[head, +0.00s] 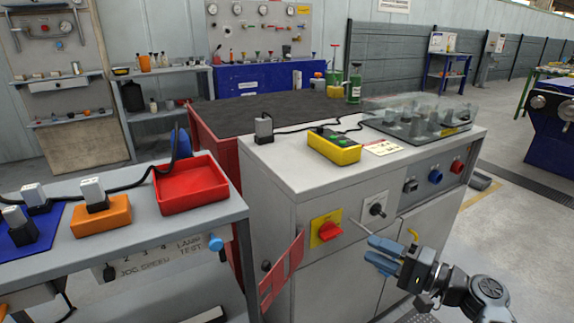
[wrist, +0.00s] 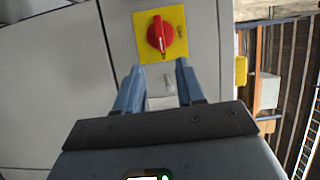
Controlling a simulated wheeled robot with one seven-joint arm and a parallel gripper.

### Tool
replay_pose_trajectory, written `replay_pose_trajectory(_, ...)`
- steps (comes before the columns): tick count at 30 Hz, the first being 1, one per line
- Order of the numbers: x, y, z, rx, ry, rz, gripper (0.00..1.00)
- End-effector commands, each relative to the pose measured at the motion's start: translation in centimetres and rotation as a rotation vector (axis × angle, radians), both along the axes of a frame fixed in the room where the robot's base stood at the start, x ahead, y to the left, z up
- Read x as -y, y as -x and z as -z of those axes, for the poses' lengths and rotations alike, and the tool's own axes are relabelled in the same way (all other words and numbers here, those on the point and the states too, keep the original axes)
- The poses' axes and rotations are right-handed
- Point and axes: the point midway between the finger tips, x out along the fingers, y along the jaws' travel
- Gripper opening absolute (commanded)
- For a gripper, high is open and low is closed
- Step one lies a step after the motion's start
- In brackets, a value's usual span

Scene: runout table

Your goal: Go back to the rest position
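My gripper (head: 376,254) is in front of the grey cabinet (head: 330,278), at the lower right of the head view. In the wrist view its two blue fingers (wrist: 157,85) stand apart with nothing held between them. A red rotary switch (head: 330,231) on a yellow plate is on the cabinet front, left of the gripper. The switch also shows in the wrist view (wrist: 159,34), just beyond the fingertips and apart from them. A black knob (head: 377,209) on a white plate is up from the gripper.
A yellow button box (head: 334,146) and a clear cover (head: 420,115) are on the cabinet top. A red flap (head: 281,275) sticks out at the cabinet's left. A bench with a red tray (head: 190,184) stands left. Open floor lies right (head: 510,230).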

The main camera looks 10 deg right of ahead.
Motion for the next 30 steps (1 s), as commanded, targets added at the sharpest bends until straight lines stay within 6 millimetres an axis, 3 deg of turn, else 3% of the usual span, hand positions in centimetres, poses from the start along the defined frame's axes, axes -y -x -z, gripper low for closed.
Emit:
replay_pose_trajectory(5,-1.1,2.4,3.0,-0.062,0.073,0.047,0.38)
replay_pose_trajectory(12,-3.1,10.4,9.5,-0.187,0.33,0.182,0.38)
replay_pose_trajectory(16,-3.7,15.4,11.3,-0.221,0.487,0.241,0.38)
replay_pose_trajectory(23,-4.1,24.4,11.0,-0.216,0.773,0.316,0.38)
replay_pose_trajectory(30,-4.5,32.8,6.2,-0.124,1.055,0.356,0.38)
